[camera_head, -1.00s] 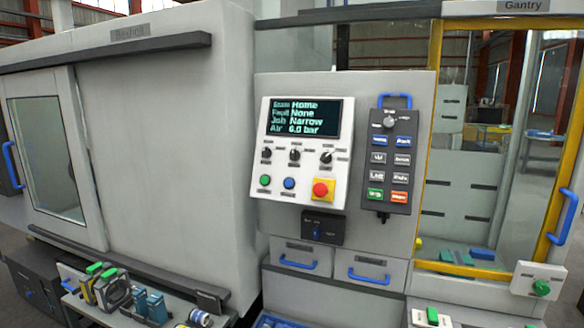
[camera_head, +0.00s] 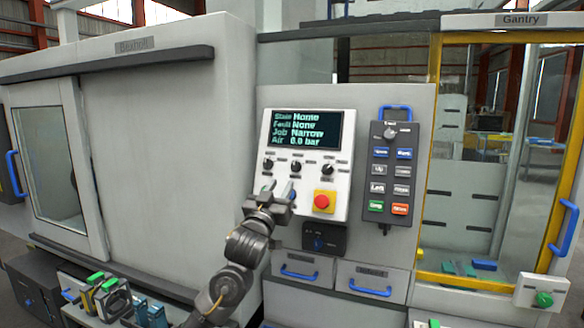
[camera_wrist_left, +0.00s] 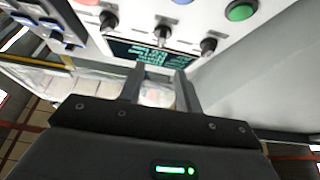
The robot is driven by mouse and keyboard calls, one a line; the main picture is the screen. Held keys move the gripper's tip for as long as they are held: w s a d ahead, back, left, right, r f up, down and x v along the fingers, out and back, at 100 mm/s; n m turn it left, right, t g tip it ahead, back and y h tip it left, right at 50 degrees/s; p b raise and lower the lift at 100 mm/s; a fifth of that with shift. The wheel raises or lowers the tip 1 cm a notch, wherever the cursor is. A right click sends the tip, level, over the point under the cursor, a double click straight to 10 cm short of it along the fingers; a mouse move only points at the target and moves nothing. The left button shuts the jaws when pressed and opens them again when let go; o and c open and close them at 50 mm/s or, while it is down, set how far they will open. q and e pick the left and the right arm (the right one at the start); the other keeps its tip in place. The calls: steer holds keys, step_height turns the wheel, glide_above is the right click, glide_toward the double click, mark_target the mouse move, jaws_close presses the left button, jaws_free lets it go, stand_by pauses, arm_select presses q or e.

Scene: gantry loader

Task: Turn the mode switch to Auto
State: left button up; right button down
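A white control panel (camera_head: 262,142) carries a row of three black rotary knobs: a left one (camera_head: 268,164), a middle one (camera_head: 296,167) and a right one (camera_head: 327,169). Their labels are too small to read, so I cannot tell which is the mode switch. My left gripper (camera_head: 283,191) is in front of the panel's lower left, just below the knobs, and hides the buttons there. In the left wrist view the gripper (camera_wrist_left: 160,72) is open and empty, its fingers toward the middle knob (camera_wrist_left: 162,35), apart from it. My right gripper is not in view.
A display (camera_head: 306,129) sits above the knobs and a red emergency stop (camera_head: 324,201) below right. A dark pendant (camera_head: 391,170) with buttons hangs to the right. Two drawers with blue handles (camera_head: 299,275) lie below. A green button (camera_wrist_left: 240,10) shows in the wrist view.

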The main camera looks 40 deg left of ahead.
mark_target(294, 163)
arm_select(q)
steer(key=p+x, duration=0.3)
steer(key=x, duration=0.6)
steer(key=shift+p, duration=0.4)
steer(key=shift+w+a+r, duration=0.15)
steer(key=shift+w+a, duration=0.05)
steer(key=shift+w, duration=0.4)
steer(key=shift+c, duration=0.2)
jaws_close()
